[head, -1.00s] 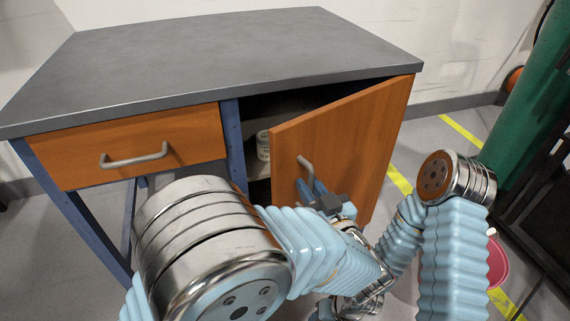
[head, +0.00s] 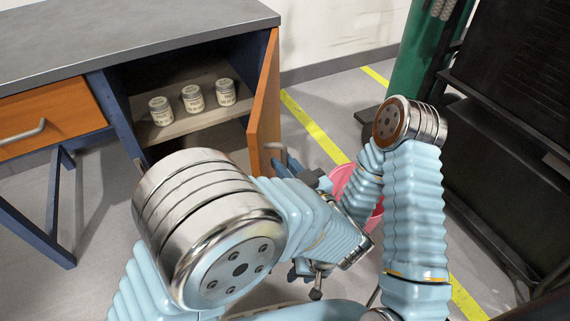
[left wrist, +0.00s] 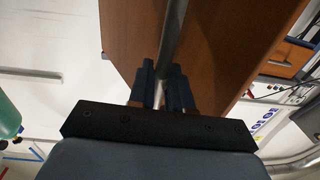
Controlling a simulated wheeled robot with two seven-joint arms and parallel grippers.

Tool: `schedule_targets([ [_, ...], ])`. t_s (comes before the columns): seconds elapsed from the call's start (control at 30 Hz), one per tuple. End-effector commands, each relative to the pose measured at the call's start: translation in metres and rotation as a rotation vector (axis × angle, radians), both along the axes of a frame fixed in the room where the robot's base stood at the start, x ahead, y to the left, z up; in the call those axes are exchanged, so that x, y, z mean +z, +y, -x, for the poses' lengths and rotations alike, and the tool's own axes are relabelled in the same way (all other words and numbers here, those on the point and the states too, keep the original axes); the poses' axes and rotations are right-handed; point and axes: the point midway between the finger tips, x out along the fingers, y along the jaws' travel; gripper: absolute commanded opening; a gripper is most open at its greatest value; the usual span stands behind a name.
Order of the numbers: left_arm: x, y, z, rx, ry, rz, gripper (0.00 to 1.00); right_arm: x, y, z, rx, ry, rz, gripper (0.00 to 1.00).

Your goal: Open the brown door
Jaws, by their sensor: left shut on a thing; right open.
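The brown door (head: 264,95) of the grey-topped cabinet stands wide open, seen nearly edge-on in the head view. Its grey bar handle (head: 277,147) is on the outer face, near the free edge. My left gripper (head: 282,164) is shut on this handle. In the left wrist view the two dark fingers (left wrist: 161,88) close around the handle bar (left wrist: 173,38), with the brown door panel (left wrist: 225,40) behind it. My right gripper (head: 305,272) is low in the head view, apart from the door, open and partly hidden by my arms.
Three small labelled jars (head: 193,98) stand on the cabinet's shelf (head: 185,125). A closed brown drawer (head: 45,115) is at left. A pink bucket (head: 343,181) is on the floor behind my arms. A green cylinder (head: 415,65) and a black rack (head: 515,110) stand at right.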

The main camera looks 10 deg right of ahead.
Motion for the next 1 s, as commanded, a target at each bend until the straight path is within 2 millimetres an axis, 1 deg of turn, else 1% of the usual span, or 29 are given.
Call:
schedule_targets([
  [0.03, 0.0033, 0.0013, -0.0055, 0.004, -0.008, 0.004, 0.0, 0.0008, 0.0001, 0.0, 0.0, 0.0, 0.0, 0.43],
  [0.5, 0.004, 0.0023, -0.0076, 0.008, -0.008, 0.007, 0.0, 0.0012, 0.0001, 0.0, 0.0, 0.0, 0.0, 0.43],
  [0.53, 0.004, 0.0023, -0.0076, 0.007, -0.008, 0.007, 0.22, 0.0012, 0.0, 0.0, 0.0, 0.0, 0.0, 0.43],
  [0.6, 0.0036, 0.0024, -0.0072, 0.007, -0.008, 0.006, 0.32, 0.0012, 0.0, 0.0, 0.0, 0.0, 0.0, 0.43],
  [0.63, 0.0033, 0.0023, -0.0068, 0.007, -0.007, 0.005, 0.34, 0.0011, 0.0, -0.0001, 0.0, 0.0, 0.0, 0.43],
  [1.0, 0.0025, 0.0011, -0.004, 0.003, -0.004, 0.003, 0.34, 0.001, 0.0, 0.0, 0.0, 0.0, 0.0, 0.43],
])
